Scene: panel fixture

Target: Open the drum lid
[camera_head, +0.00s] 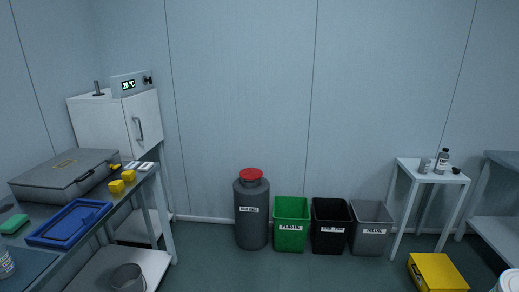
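A grey drum (251,222) stands upright on the floor near the back wall, left of the bins. A round red lid (251,175) sits on its narrower top and appears closed. A white label with dark text is on the drum's front; the text is too small to read surely. My gripper and arm are not in view.
A green bin (291,238), a black bin (331,240) and a grey bin (371,242) stand in a row right of the drum. A steel table (75,252) is at left, a small white table (432,178) at right. A yellow box (438,270) lies on the floor. The floor before the drum looks clear.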

